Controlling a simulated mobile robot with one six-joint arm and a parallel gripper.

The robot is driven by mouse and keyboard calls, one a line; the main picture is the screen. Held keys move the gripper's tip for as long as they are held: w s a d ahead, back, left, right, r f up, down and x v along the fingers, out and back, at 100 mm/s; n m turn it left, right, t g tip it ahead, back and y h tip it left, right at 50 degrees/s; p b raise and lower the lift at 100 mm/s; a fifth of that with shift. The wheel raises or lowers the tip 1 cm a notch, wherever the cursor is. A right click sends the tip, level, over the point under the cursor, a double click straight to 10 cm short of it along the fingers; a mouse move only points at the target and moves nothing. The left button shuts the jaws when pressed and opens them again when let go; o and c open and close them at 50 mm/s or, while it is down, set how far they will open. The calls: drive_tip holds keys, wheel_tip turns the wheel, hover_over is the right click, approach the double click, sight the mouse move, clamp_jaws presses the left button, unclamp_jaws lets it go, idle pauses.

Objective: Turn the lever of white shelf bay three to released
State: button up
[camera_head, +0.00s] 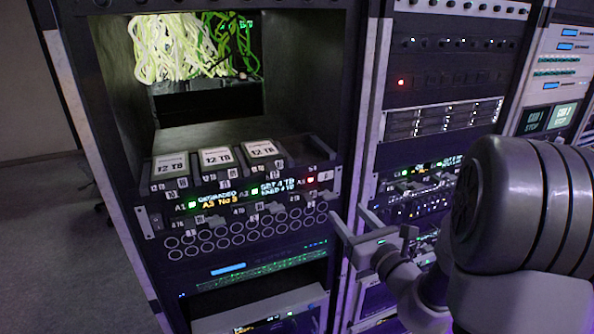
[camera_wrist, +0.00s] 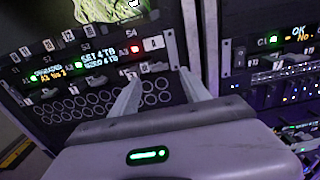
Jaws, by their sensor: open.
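The drive shelf (camera_head: 150,222) is in the left rack in the head view, with a dark front, small white number labels, green and red status lights and lit text reading DEGRADED and A3 No 3. It also shows in the wrist view (camera_wrist: 100,62). Small bay levers sit along this front, but they are too small to tell which is bay three or how it is turned. My gripper (camera_head: 348,214) is open and empty, in front of the shelf's lower right corner. In the wrist view my gripper (camera_wrist: 158,72) points at the shelf's right end; its fingers cover part of the front there.
Three drives marked 12 TB (camera_head: 217,159) lie in a tray above the shelf front. Pale and green cables (camera_head: 185,45) hang behind. A second rack (camera_head: 440,120) stands close on the right. Open floor (camera_head: 50,230) lies left.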

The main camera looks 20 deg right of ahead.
sight(332, 198)
drive_tip(key=w, duration=0.4)
drive_tip(key=w+b, duration=0.1)
drive_tip(key=w, duration=0.3)
drive_tip(key=shift+a+f, duration=0.15)
drive_tip(key=shift+a, duration=0.05)
clamp_jaws()
